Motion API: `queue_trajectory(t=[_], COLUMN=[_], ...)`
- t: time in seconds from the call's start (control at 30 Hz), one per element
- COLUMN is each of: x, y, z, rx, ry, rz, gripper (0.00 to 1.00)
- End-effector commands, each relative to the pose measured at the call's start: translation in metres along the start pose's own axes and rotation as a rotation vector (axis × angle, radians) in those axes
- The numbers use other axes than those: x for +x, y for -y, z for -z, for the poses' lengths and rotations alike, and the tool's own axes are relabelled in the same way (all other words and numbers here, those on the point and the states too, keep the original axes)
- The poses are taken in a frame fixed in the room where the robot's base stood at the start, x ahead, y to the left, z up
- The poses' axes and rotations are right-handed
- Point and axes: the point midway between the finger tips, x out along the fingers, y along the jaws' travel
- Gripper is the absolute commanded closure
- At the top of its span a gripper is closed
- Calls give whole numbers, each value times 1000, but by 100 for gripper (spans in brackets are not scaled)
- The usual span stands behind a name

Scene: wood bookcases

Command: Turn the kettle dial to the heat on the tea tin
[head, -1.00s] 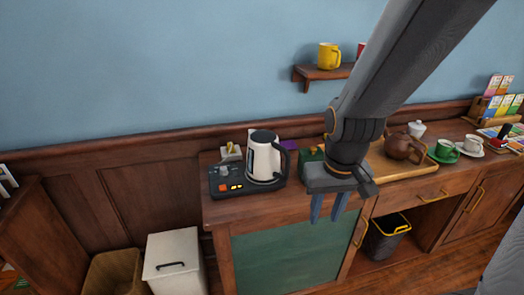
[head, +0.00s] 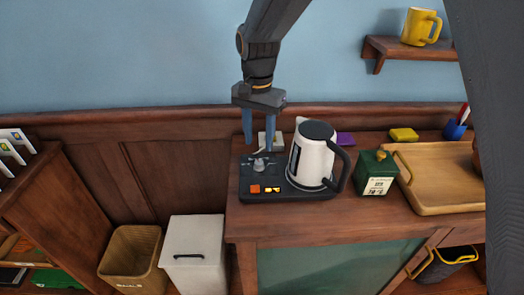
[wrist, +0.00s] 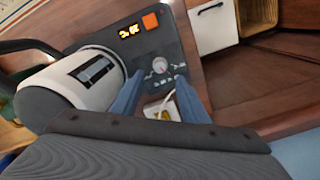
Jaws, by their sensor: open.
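The white kettle (head: 312,160) with a dark lid and handle stands on a black base (head: 262,178). The base's left part carries a grey dial (head: 259,165), also in the wrist view (wrist: 159,67), with small marks around it too small to read. An orange button (wrist: 150,22) and a lit yellow display (wrist: 129,31) sit beside it; the digits are unclear. The dark green tea tin (head: 375,172) stands right of the kettle, with a pale label whose text I cannot read. My gripper (head: 259,146) is open and empty, pointing down above the dial, its fingers either side of it.
A small white holder (wrist: 160,108) with something yellow is behind the dial. A wooden tray (head: 437,180), a yellow item (head: 404,135) and a blue cup (head: 455,130) are to the right. A white bin (head: 193,252) and a wicker basket (head: 132,258) stand left of the cabinet.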

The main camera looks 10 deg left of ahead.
Motion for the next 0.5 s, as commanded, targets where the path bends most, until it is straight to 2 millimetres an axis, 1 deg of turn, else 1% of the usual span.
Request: queue_trajectory(t=[0.13, 0.4, 0.5], x=[14, 56, 67], y=[1, -2, -1], z=[0, 2, 1], rx=[6, 9, 8], ry=[3, 3, 2], rz=[-3, -3, -2], gripper=[59, 59, 59])
